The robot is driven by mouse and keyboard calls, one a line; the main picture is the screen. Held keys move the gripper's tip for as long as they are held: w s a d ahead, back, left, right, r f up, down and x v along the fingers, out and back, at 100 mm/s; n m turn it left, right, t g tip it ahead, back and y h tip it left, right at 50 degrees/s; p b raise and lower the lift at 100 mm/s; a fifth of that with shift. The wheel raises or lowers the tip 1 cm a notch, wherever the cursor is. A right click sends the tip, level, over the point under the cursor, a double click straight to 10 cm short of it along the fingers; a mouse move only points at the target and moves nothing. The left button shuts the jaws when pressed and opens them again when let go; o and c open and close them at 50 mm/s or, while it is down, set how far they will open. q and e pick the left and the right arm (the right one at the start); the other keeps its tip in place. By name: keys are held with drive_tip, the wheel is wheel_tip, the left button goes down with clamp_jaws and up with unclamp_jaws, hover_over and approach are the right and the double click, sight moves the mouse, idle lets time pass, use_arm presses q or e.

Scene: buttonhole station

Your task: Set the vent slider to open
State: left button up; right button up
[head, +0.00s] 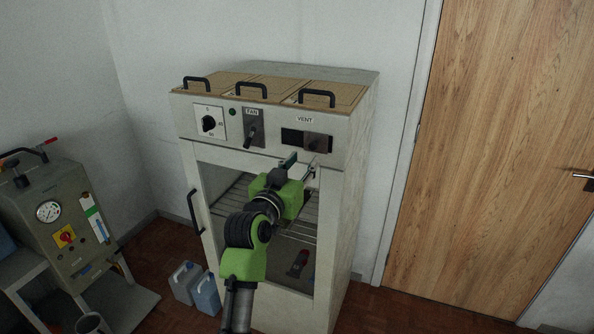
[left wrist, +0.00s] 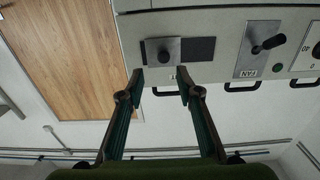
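The vent slider (head: 318,143) is a grey metal plate with a dark round knob on the front panel of the white cabinet. It covers the right part of its track, and a dark opening (head: 292,137) shows to its left, under the VENT label (head: 305,119). My left gripper (head: 301,165) is open and empty, just below and in front of the slider. In the left wrist view, which is upside down, the slider (left wrist: 152,50) and its knob (left wrist: 164,57) appear between and beyond the spread fingertips (left wrist: 159,76). No contact is visible. My right gripper is not in view.
The fan lever (head: 253,131) and a round dial (head: 208,123) sit left of the vent on the cabinet (head: 345,190). Black handles (head: 317,96) stand on its top. A grey machine (head: 62,222) and plastic jugs (head: 205,292) are at left; a wooden door is at right.

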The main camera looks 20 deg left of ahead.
use_arm(q)
drive_tip(key=shift+s, duration=1.9)
drive_tip(key=s+d+f+g+b, duration=0.1)
drive_tip(key=s+f+g, duration=0.1)
drive_tip(key=f, duration=1.2)
drive_tip(key=s+d+f+g, duration=0.2)
drive_tip(key=f+g, duration=0.1)
drive_tip(key=f, duration=1.1)
drive_tip(key=s+d+f+g+b, duration=0.1)
drive_tip(key=s+f+g, duration=0.1)
drive_tip(key=f, duration=1.2)
drive_tip(key=s+f+m+g, duration=0.1)
drive_tip(key=s+f+g, duration=0.1)
drive_tip(key=s+f, duration=0.7)
drive_tip(key=s+f+g, duration=0.2)
drive_tip(key=s+f, duration=0.5)
drive_tip(key=f, duration=0.4)
drive_tip(key=s+a+f+g, duration=0.1)
drive_tip(key=s+f, duration=0.4)
drive_tip(key=s, duration=0.7)
drive_tip(key=s+a+f+g+b, duration=0.1)
drive_tip(key=s+f, duration=0.5)
drive_tip(key=s, duration=0.6)
drive_tip(key=s+a+f+m+g, duration=0.1)
drive_tip(key=s+f+g, duration=0.3)
drive_tip(key=s, duration=0.8)
drive_tip(key=shift+a+f+y+b, duration=0.3)
drive_tip(key=shift+a+f+b, duration=0.1)
drive_tip(key=shift+a+f, duration=0.4)
